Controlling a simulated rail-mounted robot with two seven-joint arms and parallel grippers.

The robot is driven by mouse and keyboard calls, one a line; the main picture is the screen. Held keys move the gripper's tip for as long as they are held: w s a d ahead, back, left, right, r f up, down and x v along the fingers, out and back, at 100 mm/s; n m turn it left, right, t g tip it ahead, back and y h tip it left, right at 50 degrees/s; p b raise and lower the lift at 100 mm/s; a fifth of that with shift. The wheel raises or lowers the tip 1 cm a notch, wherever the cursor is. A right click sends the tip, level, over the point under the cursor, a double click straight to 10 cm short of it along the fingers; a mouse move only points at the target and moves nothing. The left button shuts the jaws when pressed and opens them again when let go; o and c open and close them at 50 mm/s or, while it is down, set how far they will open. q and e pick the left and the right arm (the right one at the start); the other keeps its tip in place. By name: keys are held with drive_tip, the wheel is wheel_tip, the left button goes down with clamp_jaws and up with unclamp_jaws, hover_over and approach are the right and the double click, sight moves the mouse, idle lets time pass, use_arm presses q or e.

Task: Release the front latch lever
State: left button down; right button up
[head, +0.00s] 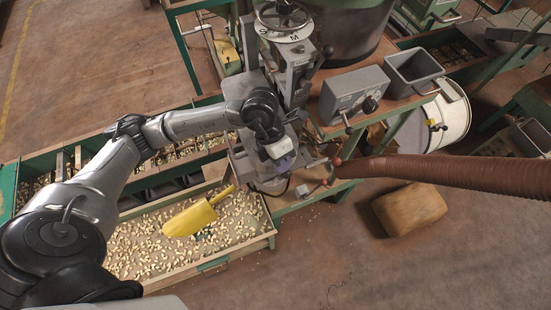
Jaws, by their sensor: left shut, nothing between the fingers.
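My left arm reaches in from the left, and its gripper (287,164) points down at the front of the grey machine (297,65). The fingers are small and partly lost against the machine's lower front; they look shut and empty. A thin metal lever-like part (329,168) sticks out just right of the gripper, near the end of the brown hose. I cannot tell for sure whether it is the front latch lever, or whether the fingers touch anything. My right gripper is not in view.
A wooden tray of nuts (268,241) with a yellow scoop (197,215) lies below my left arm. A grey control box (353,95) and an open metal bin (413,72) stand on the bench.

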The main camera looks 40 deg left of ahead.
sight(287, 176)
use_arm(q)
drive_tip(key=shift+s+d+f+b, duration=0.2)
drive_tip(key=shift+d+b, duration=0.1)
drive_tip(key=shift+d, duration=0.15)
drive_tip(key=shift+s+d+f+b, duration=0.1)
drive_tip(key=shift+s+d+b, duration=0.15)
drive_tip(key=shift+d, duration=0.15)
drive_tip(key=shift+s+d+f+b, duration=0.15)
drive_tip(key=shift+d+b, duration=0.2)
drive_tip(key=shift+s+d+f+b, duration=0.1)
drive_tip(key=shift+d+b, duration=0.2)
drive_tip(key=shift+d, duration=0.05)
drive_tip(key=shift+s+d+f+b, duration=0.35)
drive_tip(key=shift+d+f+b, duration=0.25)
drive_tip(key=shift+b, duration=0.2)
drive_tip(key=shift+s+d+f+b, duration=0.3)
drive_tip(key=shift+d+f+b, duration=0.15)
drive_tip(key=shift+d+b, duration=0.35)
drive_tip(key=shift+s+d+f+b, duration=0.35)
drive_tip(key=shift+d+f+b, duration=0.2)
drive_tip(key=shift+b, duration=0.3)
